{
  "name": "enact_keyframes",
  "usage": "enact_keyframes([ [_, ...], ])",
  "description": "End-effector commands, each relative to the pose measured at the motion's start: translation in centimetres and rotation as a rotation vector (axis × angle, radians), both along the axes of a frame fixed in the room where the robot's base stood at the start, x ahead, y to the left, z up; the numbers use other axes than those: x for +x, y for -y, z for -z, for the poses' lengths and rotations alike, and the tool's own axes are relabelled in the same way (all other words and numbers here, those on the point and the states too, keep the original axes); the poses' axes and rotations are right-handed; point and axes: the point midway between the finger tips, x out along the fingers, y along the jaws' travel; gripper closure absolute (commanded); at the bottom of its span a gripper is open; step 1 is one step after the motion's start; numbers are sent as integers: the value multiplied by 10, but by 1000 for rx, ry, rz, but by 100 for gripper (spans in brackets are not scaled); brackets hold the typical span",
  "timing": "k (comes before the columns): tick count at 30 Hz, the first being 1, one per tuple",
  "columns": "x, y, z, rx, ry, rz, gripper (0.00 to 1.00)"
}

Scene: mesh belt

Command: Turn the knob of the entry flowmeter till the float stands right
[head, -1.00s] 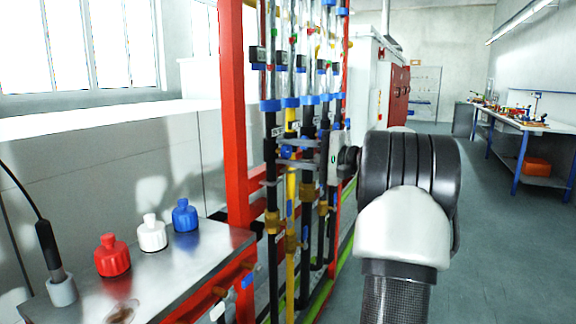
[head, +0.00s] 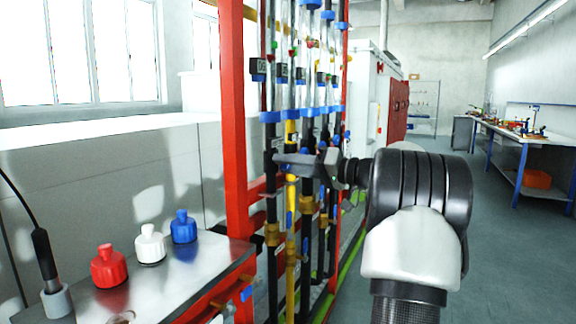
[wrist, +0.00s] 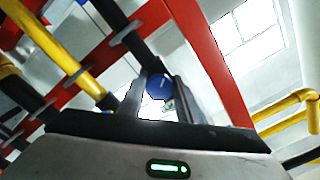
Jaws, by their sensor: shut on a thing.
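A row of upright flowmeter tubes (head: 300,97) with blue end collars stands in a red frame in the head view. Small coloured marks show at the tubes; I cannot tell the float's height. My gripper (head: 280,158) reaches in from the right, just below the lower collars, with its fingers pointing left. In the wrist view a blue knob (wrist: 158,87) sits between the two fingers of my gripper (wrist: 160,92), which is shut on it. In the head view the gripper mostly hides this knob.
The red upright (head: 233,120) stands close left of the fingertips. Black and yellow pipes (head: 291,235) run down below. A steel bench (head: 200,266) holds red, white and blue bottles. The floor to the right is clear, with a workbench (head: 520,135) farther back.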

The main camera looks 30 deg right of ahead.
Motion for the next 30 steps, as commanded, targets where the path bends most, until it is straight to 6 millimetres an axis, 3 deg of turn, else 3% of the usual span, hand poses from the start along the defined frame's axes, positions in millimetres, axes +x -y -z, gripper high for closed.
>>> enact_keyframes([
  [9, 0, 1, 0, -112, 66, 1, 91],
  [26, 0, 1, 0, -137, 81, 1, 91],
  [27, 0, 1, 0, -137, 81, 1, 65],
  [30, 0, 1, 0, -137, 81, 1, 50],
])
